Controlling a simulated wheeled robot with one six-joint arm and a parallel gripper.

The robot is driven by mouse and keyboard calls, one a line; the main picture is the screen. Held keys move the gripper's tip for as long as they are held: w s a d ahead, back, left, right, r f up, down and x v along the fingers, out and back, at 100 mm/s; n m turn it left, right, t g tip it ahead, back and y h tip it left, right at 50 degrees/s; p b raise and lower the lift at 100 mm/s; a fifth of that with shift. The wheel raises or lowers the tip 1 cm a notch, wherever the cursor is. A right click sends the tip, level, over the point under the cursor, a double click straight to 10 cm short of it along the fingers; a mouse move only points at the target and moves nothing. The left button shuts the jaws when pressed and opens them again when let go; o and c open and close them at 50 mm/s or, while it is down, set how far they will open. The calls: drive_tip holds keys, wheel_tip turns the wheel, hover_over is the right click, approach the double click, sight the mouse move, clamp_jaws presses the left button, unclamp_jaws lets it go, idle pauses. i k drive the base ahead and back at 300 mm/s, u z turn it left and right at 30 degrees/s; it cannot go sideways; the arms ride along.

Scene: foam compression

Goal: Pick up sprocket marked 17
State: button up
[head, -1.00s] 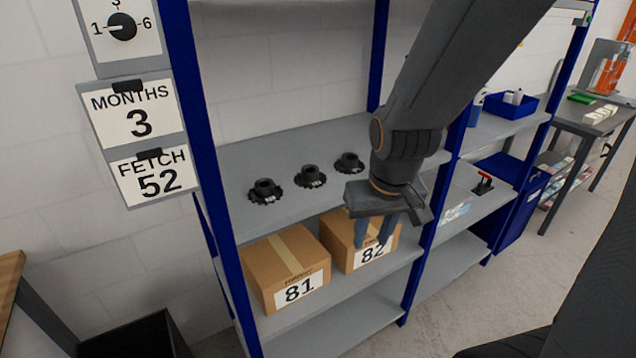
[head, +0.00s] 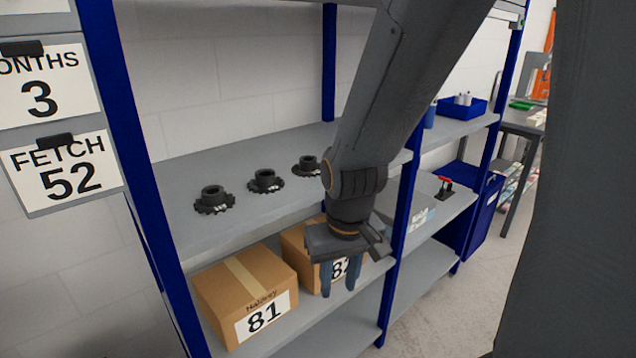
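Three black toothed sprockets stand in a row on the grey upper shelf (head: 190,172): a left one (head: 214,200), a middle one (head: 265,181) and a right one (head: 307,166). Each has a small white mark at its front, too small to read, so I cannot tell which is 17. My gripper (head: 340,283) points down in front of the shelf, right of and lower than the sprockets. Its two bluish fingers are apart, with nothing seen between them, in front of the box marked 82.
Cardboard boxes marked 81 (head: 246,291) and 82 (head: 296,250) stand on the lower shelf. Blue posts (head: 134,150) frame the rack. Signs reading MONTHS 3 (head: 45,85) and FETCH 52 (head: 66,172) hang at left. A blue bin (head: 462,108) stands on the right-hand rack.

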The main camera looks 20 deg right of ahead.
sight(265, 181)
drive_tip(key=k, duration=1.2)
drive_tip(key=z, duration=0.55)
drive_tip(key=i, duration=1.45)
drive_tip(key=u, duration=0.75)
